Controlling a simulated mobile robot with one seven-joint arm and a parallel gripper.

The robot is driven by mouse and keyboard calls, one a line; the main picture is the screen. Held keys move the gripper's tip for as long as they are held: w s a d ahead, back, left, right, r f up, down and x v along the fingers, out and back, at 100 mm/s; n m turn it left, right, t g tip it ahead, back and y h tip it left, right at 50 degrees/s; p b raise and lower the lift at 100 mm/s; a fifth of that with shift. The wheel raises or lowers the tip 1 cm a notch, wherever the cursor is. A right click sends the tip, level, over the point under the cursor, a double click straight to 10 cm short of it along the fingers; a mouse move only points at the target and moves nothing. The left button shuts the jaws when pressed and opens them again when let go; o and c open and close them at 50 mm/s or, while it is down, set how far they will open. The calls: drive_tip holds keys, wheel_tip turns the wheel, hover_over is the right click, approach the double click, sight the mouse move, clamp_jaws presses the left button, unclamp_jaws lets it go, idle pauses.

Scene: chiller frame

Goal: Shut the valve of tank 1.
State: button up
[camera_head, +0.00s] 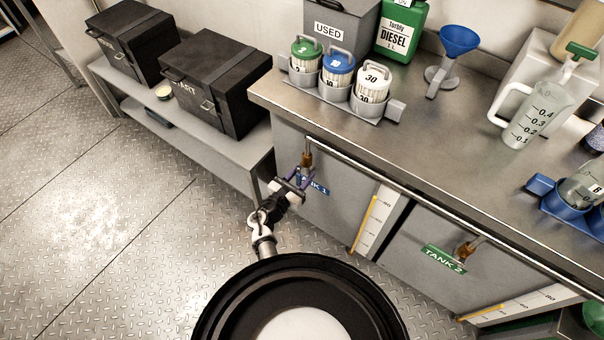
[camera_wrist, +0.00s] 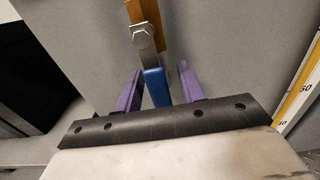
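The valve of tank 1 has a brass body (camera_head: 307,159) on the front of the grey tank, above the partly hidden blue TANK 1 label (camera_head: 318,187). In the wrist view the brass body (camera_wrist: 148,14) has a hex nut and a blue lever (camera_wrist: 156,88). The lever hangs down from the nut, roughly in line with the body. My gripper (camera_head: 294,181) is at this valve. In the wrist view its two purple fingers (camera_wrist: 160,72) are apart, one on each side of the lever, with gaps visible. The lever's lower end is hidden behind the gripper's dark plate.
Tank 2's valve (camera_head: 466,248) and green label (camera_head: 443,258) are to the right. A level gauge (camera_head: 376,222) stands between the tanks. The steel counter (camera_head: 421,143) overhangs above. A low shelf (camera_head: 254,158) with black cases is left. The floor at left is clear.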

drive_tip(key=shift+w+d, duration=0.1)
drive_tip(key=shift+w, duration=0.05)
drive_tip(key=shift+c, duration=0.5)
clamp_jaws()
